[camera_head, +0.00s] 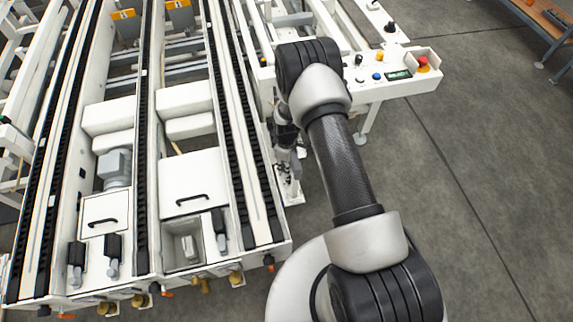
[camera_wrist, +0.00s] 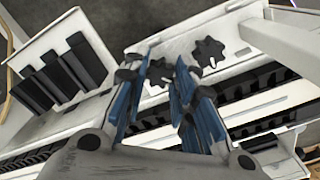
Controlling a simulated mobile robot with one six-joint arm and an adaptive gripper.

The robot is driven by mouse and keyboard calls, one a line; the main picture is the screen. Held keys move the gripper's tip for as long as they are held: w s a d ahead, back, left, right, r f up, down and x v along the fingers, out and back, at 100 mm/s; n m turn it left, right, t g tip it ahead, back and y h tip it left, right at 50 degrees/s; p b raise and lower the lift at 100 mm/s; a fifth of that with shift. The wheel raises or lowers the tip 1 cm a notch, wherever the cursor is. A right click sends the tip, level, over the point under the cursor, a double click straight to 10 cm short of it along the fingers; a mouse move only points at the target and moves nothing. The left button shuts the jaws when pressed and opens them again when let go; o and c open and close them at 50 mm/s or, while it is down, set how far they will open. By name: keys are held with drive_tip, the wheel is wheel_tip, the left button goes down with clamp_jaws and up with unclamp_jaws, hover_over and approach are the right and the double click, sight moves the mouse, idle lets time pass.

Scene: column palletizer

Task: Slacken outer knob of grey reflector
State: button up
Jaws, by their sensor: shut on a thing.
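In the wrist view, my gripper (camera_wrist: 165,66) has blue-lined fingers closed in around a dark star-shaped knob (camera_wrist: 157,73), partly hidden between the fingertips. A second black star knob (camera_wrist: 208,52) sits free just right of the tips, on the same white plate (camera_wrist: 178,48). I cannot tell from this view which one is the outer knob. The grey reflector cannot be made out clearly. In the head view my arm hides most of the spot, and the knobs do not show.
A white conveyor frame with black chain tracks (camera_head: 240,140) fills the left in the head view. A control box with a red emergency button (camera_head: 423,63) stands beyond my arm. In the wrist view, black blocks (camera_wrist: 62,75) sit on a white panel at left.

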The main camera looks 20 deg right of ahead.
drive_tip(key=n+b, duration=0.1)
drive_tip(key=n, duration=0.3)
drive_tip(key=shift+n, duration=0.3)
drive_tip(key=n, duration=0.4)
drive_tip(key=shift+n, duration=0.4)
drive_tip(key=o, duration=1.1)
drive_tip(key=shift+r, duration=4.05)
